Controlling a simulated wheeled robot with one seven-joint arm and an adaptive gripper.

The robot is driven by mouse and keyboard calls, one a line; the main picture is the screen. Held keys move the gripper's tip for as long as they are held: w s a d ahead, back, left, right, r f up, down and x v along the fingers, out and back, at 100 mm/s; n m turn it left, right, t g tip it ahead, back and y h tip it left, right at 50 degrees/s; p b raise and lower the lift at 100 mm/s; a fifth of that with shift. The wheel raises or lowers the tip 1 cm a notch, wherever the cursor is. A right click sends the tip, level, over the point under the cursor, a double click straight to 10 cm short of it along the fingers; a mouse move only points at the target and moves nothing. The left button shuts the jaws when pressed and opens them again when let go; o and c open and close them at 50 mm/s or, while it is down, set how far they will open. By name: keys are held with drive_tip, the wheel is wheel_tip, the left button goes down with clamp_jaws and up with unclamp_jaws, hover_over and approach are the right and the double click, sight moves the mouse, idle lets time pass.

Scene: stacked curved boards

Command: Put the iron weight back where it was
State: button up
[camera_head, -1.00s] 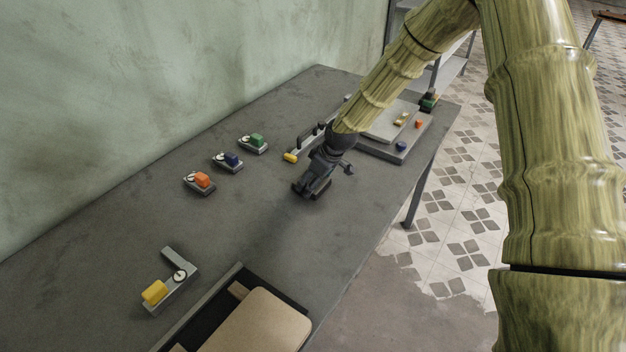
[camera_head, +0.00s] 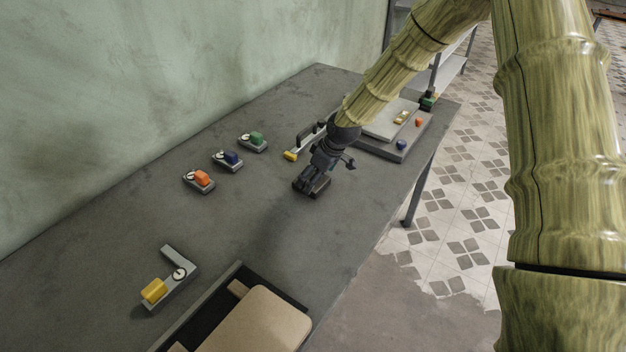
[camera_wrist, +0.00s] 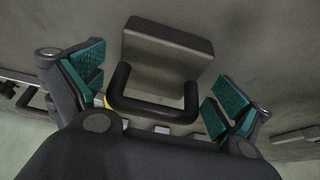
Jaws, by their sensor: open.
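In the head view my gripper (camera_head: 325,165) is small and partly overlaps the weight.
Small dial plates with orange (camera_head: 201,178), blue (camera_head: 232,158) and green (camera_head: 257,139) blocks stand by the wall. A yellow-block bracket (camera_head: 170,285) and a tan board (camera_head: 258,325) are near. A grey slab (camera_head: 385,152) with small blocks is behind my gripper. The table middle is clear.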

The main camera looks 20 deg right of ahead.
drive_tip(key=b+v, duration=0.2)
drive_tip(key=v, duration=0.8)
drive_tip(key=shift+s+r, duration=0.15)
drive_tip(key=shift+r, duration=0.05)
idle(0.3)
